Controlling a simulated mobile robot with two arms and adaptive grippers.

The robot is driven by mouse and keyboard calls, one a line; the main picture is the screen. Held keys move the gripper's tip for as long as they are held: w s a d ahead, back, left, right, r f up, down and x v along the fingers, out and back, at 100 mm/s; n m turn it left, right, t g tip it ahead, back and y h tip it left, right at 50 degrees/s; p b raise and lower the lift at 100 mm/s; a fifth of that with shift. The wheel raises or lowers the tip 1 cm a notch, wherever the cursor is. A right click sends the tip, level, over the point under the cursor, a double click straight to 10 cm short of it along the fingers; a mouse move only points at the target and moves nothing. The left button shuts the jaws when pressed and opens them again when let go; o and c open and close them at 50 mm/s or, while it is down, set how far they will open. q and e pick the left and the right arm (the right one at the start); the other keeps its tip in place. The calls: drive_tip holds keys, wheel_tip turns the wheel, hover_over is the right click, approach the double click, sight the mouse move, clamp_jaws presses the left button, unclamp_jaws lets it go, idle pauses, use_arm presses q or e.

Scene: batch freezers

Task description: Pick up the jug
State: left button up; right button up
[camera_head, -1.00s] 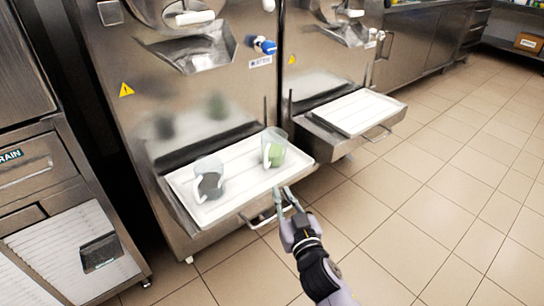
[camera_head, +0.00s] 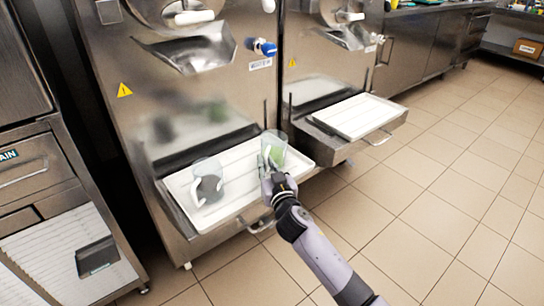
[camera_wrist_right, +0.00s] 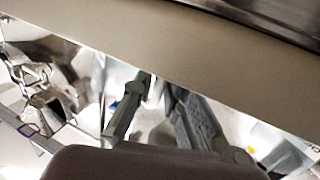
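Two clear jugs with whitish handles stand upright on the white tray (camera_head: 233,204) of the left machine. The right-hand jug (camera_head: 275,148) holds something green. In the right wrist view, the two dark fingers (camera_wrist_right: 158,82) lean together with a narrow gap at the tips. I cannot tell whether they press on the handle. My left gripper is out of view.
The tray sits in front of a steel batch freezer (camera_head: 115,60). A second freezer with an empty white tray (camera_head: 358,115) stands to the right. A steel cabinet (camera_head: 35,170) stands at the left. The tiled floor (camera_head: 450,200) at the right is clear.

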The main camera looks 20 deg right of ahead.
drive_tip(key=shift+w, duration=0.25)
drive_tip(key=shift+c, duration=0.5)
clamp_jaws()
drive_tip(key=shift+r, duration=0.15)
